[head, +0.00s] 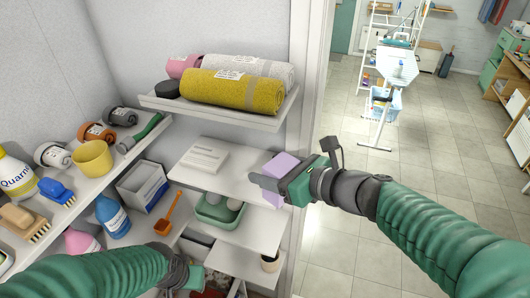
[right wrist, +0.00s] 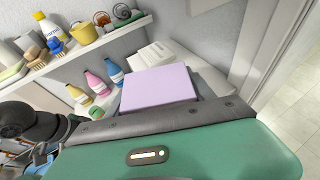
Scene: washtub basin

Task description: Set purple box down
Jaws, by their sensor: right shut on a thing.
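The purple box (head: 281,166) is in my right gripper (head: 268,186), at the right end of a white shelf (head: 232,161) in the head view. In the right wrist view the purple box (right wrist: 158,86) shows its flat lilac top just beyond the gripper's edge. My right gripper is shut on it. I cannot tell whether the box touches the shelf. A white box (head: 204,158) lies on the same shelf to the left. My left arm (head: 95,275) comes in at the bottom left; its gripper end (head: 190,278) is partly cut off, and its jaws are unclear.
Above is a shelf with rolled yellow (head: 232,90) and white towels. Below, a green basket (head: 220,211) stands on a lower shelf. Bottles, brushes and a yellow cup (head: 93,158) fill the left shelves. A door frame (head: 310,120) stands right of the shelf; floor beyond is open.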

